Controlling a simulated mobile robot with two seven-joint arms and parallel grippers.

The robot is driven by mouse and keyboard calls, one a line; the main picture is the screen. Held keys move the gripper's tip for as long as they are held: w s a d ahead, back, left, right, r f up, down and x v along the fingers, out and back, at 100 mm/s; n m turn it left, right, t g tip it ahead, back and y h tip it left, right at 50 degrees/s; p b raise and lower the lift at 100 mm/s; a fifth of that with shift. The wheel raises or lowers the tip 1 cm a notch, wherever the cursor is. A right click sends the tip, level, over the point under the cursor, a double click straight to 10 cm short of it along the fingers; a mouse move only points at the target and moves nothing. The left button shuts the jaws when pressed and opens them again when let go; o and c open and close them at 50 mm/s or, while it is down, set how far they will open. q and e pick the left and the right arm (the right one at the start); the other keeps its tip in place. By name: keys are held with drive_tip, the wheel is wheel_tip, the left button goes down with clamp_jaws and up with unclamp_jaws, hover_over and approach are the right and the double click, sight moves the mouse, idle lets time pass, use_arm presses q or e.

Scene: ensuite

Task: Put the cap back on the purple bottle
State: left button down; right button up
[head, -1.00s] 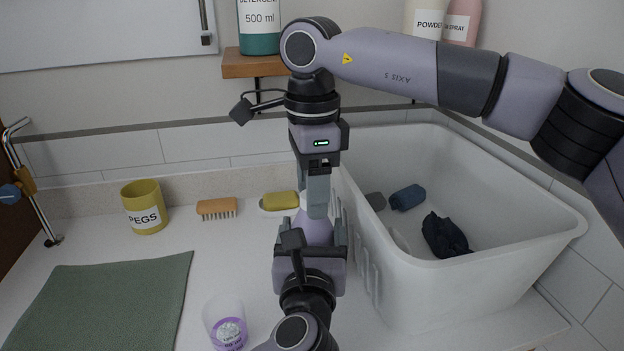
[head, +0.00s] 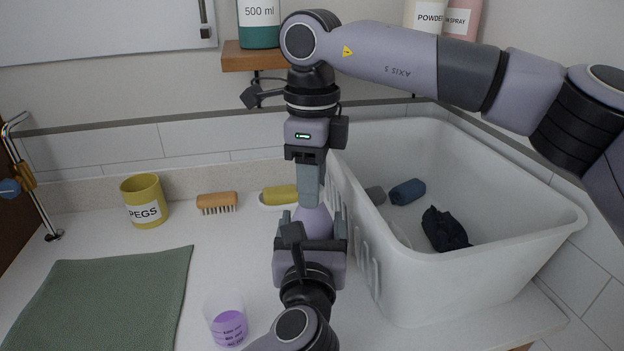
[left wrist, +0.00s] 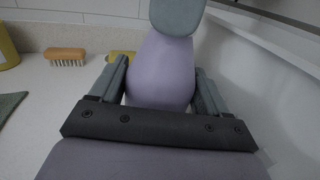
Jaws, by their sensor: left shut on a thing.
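The purple bottle (head: 314,222) stands in my left gripper (head: 312,242), whose fingers are shut on its two sides. In the left wrist view the bottle (left wrist: 162,75) is a smooth pale purple body between the fingers. My right gripper (head: 309,198) points down from above, its grey fingers right over the bottle's top. The end of a right finger also shows in the left wrist view (left wrist: 177,15), covering the bottle's neck. I cannot see the cap; the bottle's top is hidden by the right fingers, and I cannot tell whether they hold anything.
A white tub (head: 440,285) with dark cloths stands close on the right. A clear cup with purple contents (head: 229,326) is at the front left. A green mat (head: 110,300), pegs pot (head: 145,203), brush (head: 217,202) and yellow sponge (head: 279,195) lie left and behind.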

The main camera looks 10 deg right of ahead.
drive_tip(key=o, duration=0.5)
drive_tip(key=shift+r, duration=0.1)
wheel_tip(320, 180, up, 12)
idle(0.4)
use_arm(q)
unclamp_jaws()
drive_tip(key=shift+s, duration=0.1)
drive_tip(key=v, duration=0.7)
drive_tip(key=shift+b, duration=0.35)
use_arm(e)
drive_tip(key=shift+f, duration=0.45)
